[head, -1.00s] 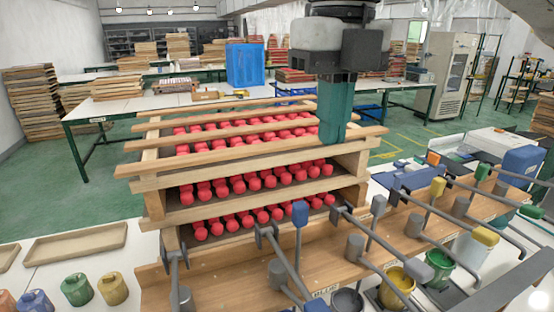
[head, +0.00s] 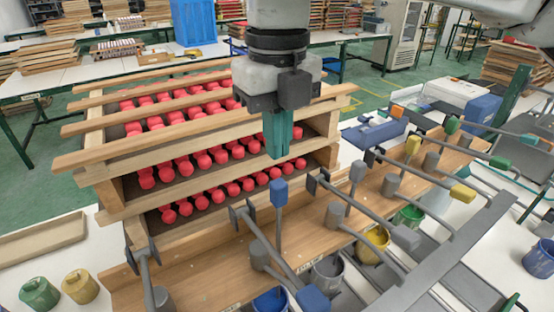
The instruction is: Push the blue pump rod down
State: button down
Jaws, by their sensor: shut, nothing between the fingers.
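The blue pump rod has a blue cap (head: 279,191) on a thin grey shaft and stands upright at the front wooden bench, in front of the rack. My gripper (head: 278,155) has teal fingers that point down and are shut and empty. In the head view the fingertips are just above the blue cap, with a small gap between them. How far apart they are in depth I cannot tell. A blue block (head: 313,298) ends a grey lever arm below, near a blue paint pot (head: 270,301).
A wooden rack (head: 215,148) with rows of red pieces stands behind the rod. Several grey lever arms and yellow, green and grey capped rods fill the bench to the right. Green (head: 39,293) and yellow (head: 80,286) jars stand at the lower left.

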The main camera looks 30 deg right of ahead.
aim_at(277, 181)
jog(key=shift+f, duration=2.25)
notch_tip(277, 181, down, 4)
jog(key=shift+r+b, duration=0.15)
jog(key=shift+b, duration=0.25)
jog(key=shift+s+f, duration=0.2)
jog(key=shift+f, duration=0.2)
